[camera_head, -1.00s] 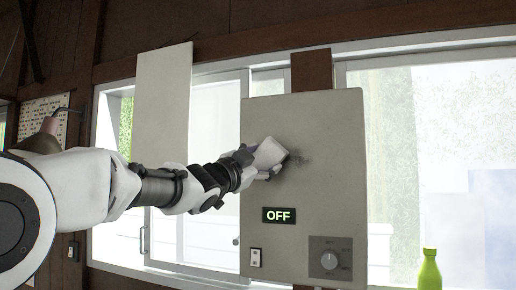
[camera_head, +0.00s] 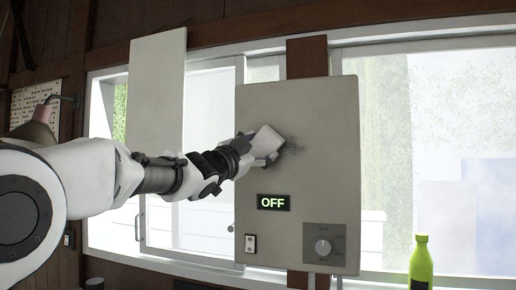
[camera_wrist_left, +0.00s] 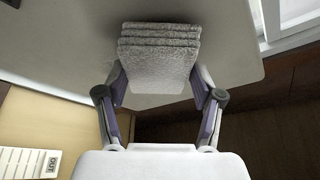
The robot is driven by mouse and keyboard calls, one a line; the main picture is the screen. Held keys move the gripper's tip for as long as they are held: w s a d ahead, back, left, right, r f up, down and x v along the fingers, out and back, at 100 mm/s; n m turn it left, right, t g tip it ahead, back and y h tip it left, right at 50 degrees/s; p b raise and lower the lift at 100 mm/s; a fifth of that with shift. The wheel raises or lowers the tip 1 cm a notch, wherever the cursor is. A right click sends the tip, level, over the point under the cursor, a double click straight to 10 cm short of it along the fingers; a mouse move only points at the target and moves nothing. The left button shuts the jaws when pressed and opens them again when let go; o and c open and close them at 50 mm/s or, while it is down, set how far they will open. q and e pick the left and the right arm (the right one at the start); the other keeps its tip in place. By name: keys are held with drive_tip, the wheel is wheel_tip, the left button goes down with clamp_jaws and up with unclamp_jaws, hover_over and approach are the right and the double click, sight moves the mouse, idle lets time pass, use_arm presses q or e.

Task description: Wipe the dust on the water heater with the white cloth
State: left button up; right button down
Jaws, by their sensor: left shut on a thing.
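The water heater (camera_head: 325,190) is a grey-beige box on the wall, with an OFF display, a switch and a dial on its front. Dark dust (camera_head: 293,146) shows on its upper middle. My left gripper (camera_head: 262,150) is at the panel, just left of the dust. It is shut on the folded white cloth (camera_head: 266,139). In the left wrist view the cloth (camera_wrist_left: 160,58) looks grey and layered between the two fingers, with its far edge against or very near the panel; contact is not clear. Any dust behind the cloth is hidden. My right gripper is not in view.
A green bottle (camera_head: 423,264) stands at the lower right. A tall pale board (camera_head: 156,92) is left of the heater, in front of the windows. A brown wooden post (camera_head: 307,58) rises behind the heater. A perforated board (camera_head: 35,105) hangs at far left.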

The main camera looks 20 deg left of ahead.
use_arm(q)
drive_tip(key=shift+w, duration=0.6)
